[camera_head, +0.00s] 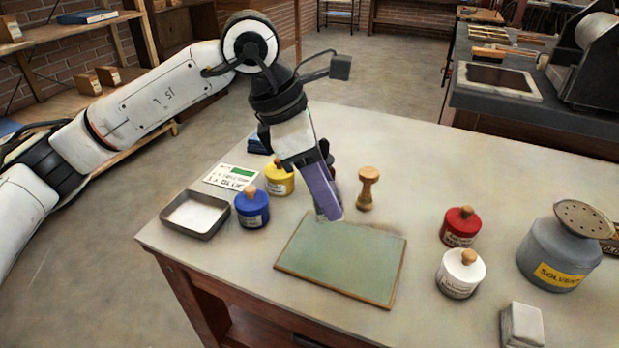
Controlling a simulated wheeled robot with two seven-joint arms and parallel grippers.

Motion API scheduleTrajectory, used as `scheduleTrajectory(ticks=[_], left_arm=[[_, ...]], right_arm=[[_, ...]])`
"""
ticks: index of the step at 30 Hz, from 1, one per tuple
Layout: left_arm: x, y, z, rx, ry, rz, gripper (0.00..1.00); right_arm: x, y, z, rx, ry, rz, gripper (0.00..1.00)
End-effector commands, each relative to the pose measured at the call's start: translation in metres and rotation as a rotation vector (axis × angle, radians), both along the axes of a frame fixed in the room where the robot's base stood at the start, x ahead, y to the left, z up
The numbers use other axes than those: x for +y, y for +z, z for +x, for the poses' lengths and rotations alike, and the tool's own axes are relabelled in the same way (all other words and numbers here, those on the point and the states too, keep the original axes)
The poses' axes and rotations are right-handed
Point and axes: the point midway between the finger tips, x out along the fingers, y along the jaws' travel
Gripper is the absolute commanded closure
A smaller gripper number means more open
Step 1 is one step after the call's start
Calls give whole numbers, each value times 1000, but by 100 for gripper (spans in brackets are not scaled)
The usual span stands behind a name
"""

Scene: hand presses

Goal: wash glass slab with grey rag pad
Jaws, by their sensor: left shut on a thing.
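The glass slab (345,262) is a pale green sheet with a brown edge, lying flat on the table. My left gripper (327,198) points down at the slab's far edge. It is shut on a small pale grey thing (331,214), which seems to be the grey rag pad. The fingers hide most of it, and I cannot tell for sure whether it touches the slab. My right gripper is not in view.
Left of the slab stand a blue-lidded jar (252,210), a yellow jar (280,180) and a metal tray (195,214). A wooden stamp (367,188) stands behind. Red (460,227) and white (460,274) jars, a solvent can (560,252) and a pale block (522,325) are right.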

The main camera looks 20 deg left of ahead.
Motion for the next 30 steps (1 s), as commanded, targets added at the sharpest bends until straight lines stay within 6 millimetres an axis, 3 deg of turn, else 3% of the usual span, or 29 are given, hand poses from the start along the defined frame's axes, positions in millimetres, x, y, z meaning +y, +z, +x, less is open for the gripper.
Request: scheduleTrajectory(ticks=[12, 30], left_arm=[[1, 41, 0, -2, 3, -2, 73], [1, 44, 0, -2, 4, -1, 73]], right_arm=[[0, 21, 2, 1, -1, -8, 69], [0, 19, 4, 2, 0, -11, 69]])
